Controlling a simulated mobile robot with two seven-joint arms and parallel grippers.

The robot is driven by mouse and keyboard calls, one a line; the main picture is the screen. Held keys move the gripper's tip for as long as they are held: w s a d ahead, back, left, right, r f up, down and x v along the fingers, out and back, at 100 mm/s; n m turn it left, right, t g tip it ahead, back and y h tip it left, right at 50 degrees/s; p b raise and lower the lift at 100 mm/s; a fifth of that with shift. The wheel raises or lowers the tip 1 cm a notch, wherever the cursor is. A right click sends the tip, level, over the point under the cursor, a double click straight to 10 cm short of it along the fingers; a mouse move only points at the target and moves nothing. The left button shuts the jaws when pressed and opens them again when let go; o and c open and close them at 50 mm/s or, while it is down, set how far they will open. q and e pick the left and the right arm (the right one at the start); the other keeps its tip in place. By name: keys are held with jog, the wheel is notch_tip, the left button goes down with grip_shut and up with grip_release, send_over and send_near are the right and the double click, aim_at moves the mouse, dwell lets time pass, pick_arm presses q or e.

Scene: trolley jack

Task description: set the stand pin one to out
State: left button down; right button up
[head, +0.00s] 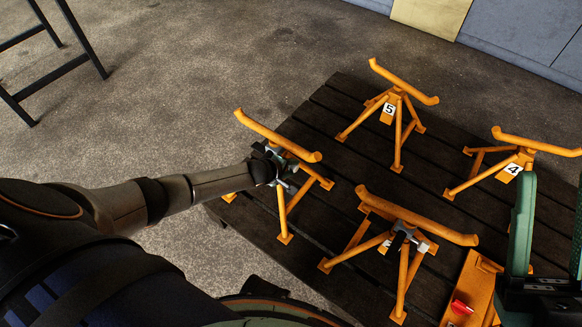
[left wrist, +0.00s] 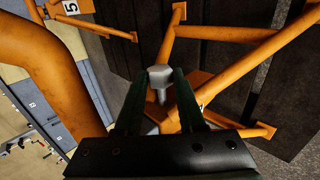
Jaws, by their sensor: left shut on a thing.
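The orange stand (head: 280,137) at the left has my left gripper (head: 280,165) at its head, just below the top bar. In the left wrist view, the left gripper (left wrist: 160,88) is shut on a grey pin (left wrist: 159,76). The pin has a wide round head and a narrower shaft running toward the orange stand (left wrist: 235,50). I cannot tell how deep the shaft sits. The number plate on this stand is mostly hidden. My right gripper (head: 550,215) shows at the right edge, its green fingers apart and nothing visible between them.
Stand 5 (head: 404,83), stand 4 (head: 535,142) and a front stand (head: 418,221) with a grey pin (head: 408,232) share the dark slatted platform (head: 330,105). An orange object with a red part (head: 462,307) lies at lower right.

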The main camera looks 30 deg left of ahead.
pick_arm(q)
jog(key=shift+s+d+p, duration=0.15)
jog(key=shift+d+p, duration=0.15)
jog(key=shift+d, duration=0.6)
jog(key=shift+s+d+p, duration=0.1)
jog(key=shift+d+p, duration=0.15)
jog(key=shift+d, duration=0.65)
jog(key=c, duration=0.5)
grip_release()
jog(key=shift+a, duration=0.1)
